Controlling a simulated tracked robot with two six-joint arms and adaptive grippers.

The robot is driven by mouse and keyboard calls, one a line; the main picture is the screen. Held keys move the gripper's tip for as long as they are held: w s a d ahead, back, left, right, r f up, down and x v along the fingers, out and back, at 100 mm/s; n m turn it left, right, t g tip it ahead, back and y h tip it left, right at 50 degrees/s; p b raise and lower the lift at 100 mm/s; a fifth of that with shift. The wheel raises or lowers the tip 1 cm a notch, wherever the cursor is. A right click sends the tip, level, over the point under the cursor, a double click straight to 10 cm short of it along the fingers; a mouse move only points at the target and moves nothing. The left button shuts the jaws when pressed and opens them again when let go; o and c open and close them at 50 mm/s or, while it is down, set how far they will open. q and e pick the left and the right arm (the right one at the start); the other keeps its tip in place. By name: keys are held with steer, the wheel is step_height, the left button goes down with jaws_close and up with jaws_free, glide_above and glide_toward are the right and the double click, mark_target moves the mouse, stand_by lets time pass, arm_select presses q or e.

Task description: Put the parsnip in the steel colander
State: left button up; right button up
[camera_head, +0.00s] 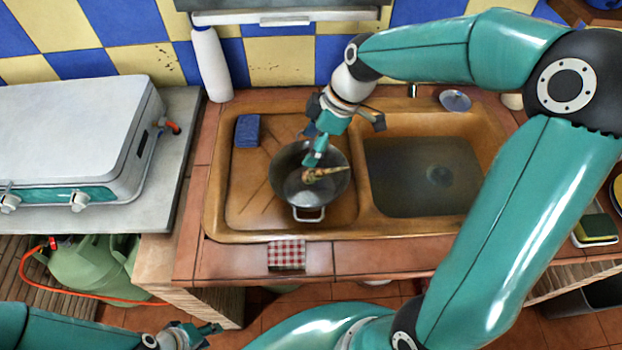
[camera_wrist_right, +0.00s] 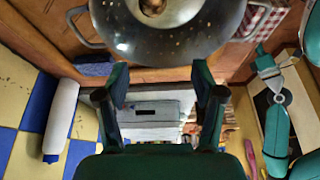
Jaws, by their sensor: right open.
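The steel colander (camera_head: 297,190) stands on the drainboard left of the sink basin, its handle towards the front. The parsnip (camera_head: 325,172), pale brown, shows within the colander's outline, just by my right gripper's tip. In the right wrist view the colander (camera_wrist_right: 195,38) fills the top, with a brownish thing at its middle cut by the frame edge. My right gripper (camera_head: 314,158) is over the colander; in the wrist view its fingers (camera_wrist_right: 160,85) are apart with nothing between them. My left gripper (camera_head: 208,330) is low at the bottom left, away from the counter; its jaw opening is unclear.
The sink basin (camera_head: 420,190) lies right of the colander. A blue sponge or cloth (camera_head: 247,130) lies behind left, a white bottle (camera_head: 212,65) stands at the wall, and a checked cloth (camera_head: 287,254) hangs at the front edge. A stove (camera_head: 75,130) is at the left.

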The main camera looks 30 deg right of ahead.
steer(key=v, duration=1.1)
steer(key=shift+s+d+r, duration=0.1)
